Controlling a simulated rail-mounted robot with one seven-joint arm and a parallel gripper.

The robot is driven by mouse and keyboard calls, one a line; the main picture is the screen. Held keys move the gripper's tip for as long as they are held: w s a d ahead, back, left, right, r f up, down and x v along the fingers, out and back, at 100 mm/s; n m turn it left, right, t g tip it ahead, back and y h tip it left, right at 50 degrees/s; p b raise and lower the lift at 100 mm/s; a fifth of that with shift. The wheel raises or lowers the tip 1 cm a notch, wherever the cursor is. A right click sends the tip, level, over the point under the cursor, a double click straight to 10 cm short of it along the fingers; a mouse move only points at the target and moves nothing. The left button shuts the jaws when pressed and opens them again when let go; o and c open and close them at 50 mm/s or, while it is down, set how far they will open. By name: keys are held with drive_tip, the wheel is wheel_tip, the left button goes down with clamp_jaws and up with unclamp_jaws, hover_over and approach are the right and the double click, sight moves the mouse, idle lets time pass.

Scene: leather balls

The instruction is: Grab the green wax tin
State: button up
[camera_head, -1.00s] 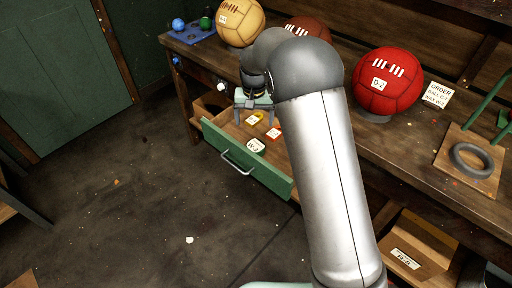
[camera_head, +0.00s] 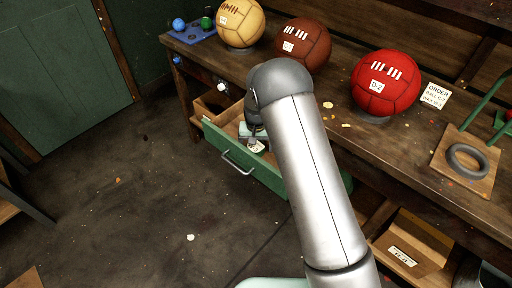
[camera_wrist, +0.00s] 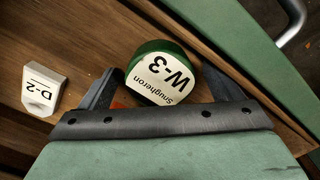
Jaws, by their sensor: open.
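The green wax tin (camera_wrist: 144,50) shows in the wrist view, with a white lid label reading "W-3" and "Snugheron". It lies on the wooden floor of the open green drawer (camera_head: 237,160). My gripper (camera_wrist: 162,74) is open, with one dark finger on each side of the tin.
A white tag marked "D-2" (camera_wrist: 42,90) lies left of the tin in the drawer. The drawer's green front wall (camera_wrist: 270,50) is close on the right. On the bench above stand a tan ball (camera_head: 241,22), a brown ball (camera_head: 303,42) and a red ball (camera_head: 386,82).

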drive_tip(key=c, duration=1.1)
drive_tip(key=shift+c, duration=0.2)
